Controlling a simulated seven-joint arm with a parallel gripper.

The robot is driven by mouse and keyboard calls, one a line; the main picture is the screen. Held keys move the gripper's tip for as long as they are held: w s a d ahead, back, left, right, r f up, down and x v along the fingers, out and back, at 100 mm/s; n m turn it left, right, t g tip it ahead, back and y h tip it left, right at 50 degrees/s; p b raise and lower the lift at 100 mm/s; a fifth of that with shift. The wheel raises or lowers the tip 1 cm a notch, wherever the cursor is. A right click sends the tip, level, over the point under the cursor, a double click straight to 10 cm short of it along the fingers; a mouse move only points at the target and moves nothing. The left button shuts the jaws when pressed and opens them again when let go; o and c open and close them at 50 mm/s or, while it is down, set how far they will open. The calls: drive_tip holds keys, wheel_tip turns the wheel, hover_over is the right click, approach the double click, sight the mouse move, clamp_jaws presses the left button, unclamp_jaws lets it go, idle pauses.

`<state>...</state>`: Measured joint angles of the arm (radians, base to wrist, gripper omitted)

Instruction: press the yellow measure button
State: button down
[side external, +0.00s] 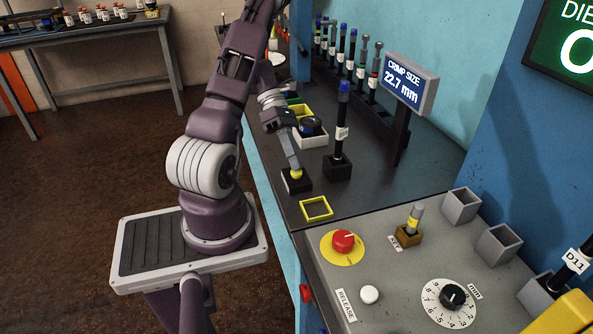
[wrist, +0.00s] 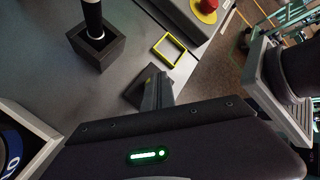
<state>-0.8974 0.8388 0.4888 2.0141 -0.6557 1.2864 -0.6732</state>
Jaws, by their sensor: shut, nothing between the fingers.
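The yellow measure button (side external: 296,175) sits on top of a small black box (side external: 297,184) on the dark bench, in the side external view. My gripper (side external: 295,168) is shut and empty, pointing down with its fingertips right at the button's top. They look to be touching it, but I cannot tell how far the button is pressed. In the wrist view my shut fingers (wrist: 158,92) reach over the black box (wrist: 150,82) and hide most of the button. A display (side external: 404,83) reads "CRIMP SIZE 22.7 mm".
A hose stands upright in a black holder (side external: 337,167) just right of the button box. A yellow square frame (side external: 316,208) lies in front. A grey panel with a red button (side external: 343,241) and a dial (side external: 452,297) is nearer. A rack of hoses lines the back.

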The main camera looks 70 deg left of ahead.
drive_tip(key=shift+r, duration=0.65)
drive_tip(key=shift+r, duration=2.5)
drive_tip(key=w+d+r+m+g+y, duration=0.2)
drive_tip(key=d+r+m+y, duration=0.3)
drive_tip(key=d+r+m, duration=0.7)
drive_tip(key=s+d+r+m+t+y, duration=0.1)
drive_tip(key=s+d+m+t+y, duration=0.1)
drive_tip(key=d+m, duration=0.4)
drive_tip(key=s+d+r+m+t+y, duration=0.1)
drive_tip(key=s+d+m, duration=0.4)
drive_tip(key=m, duration=0.6)
drive_tip(key=t+y, duration=0.1)
drive_tip(key=t, duration=0.1)
drive_tip(key=shift+d+t, duration=0.3)
drive_tip(key=shift+d, duration=0.05)
